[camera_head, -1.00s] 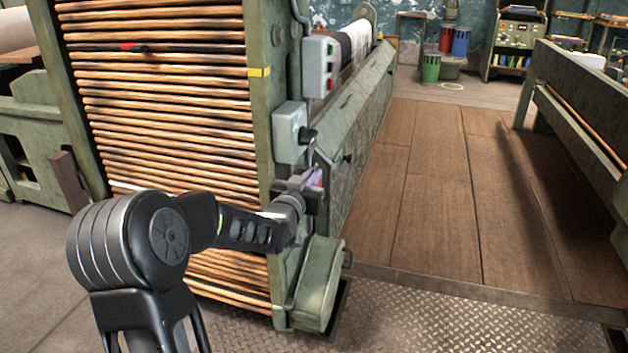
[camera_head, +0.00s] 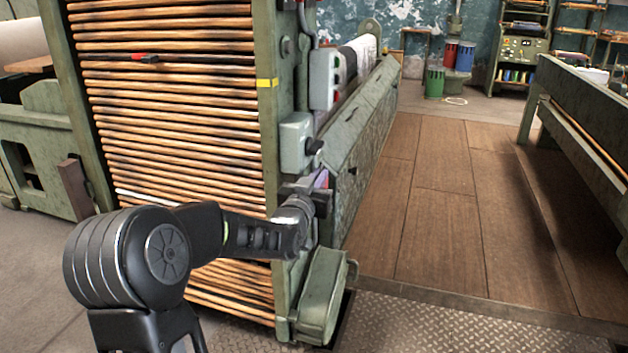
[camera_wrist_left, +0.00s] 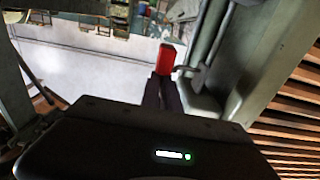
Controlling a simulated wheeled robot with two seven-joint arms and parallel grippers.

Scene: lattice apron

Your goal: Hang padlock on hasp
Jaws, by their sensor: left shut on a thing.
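My left gripper (camera_head: 319,198) is at the front right corner of the green machine frame, below a grey box with a black knob. In the left wrist view its fingers (camera_wrist_left: 163,92) are closed on a red padlock (camera_wrist_left: 166,59), which stands out past the fingertips. In the head view the padlock is mostly hidden by the gripper; only a small reddish-purple patch shows. A thin grey bent piece (camera_wrist_left: 187,70) shows just right of the padlock in the wrist view; I cannot tell whether it is the hasp or whether they touch. My right gripper is not in view.
The grey box with the knob (camera_head: 296,143) and a button box (camera_head: 322,80) are fixed to the green frame. Wooden lattice slats (camera_head: 180,130) fill the machine's end, close to my left arm. The wooden floor (camera_head: 440,200) to the right is clear.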

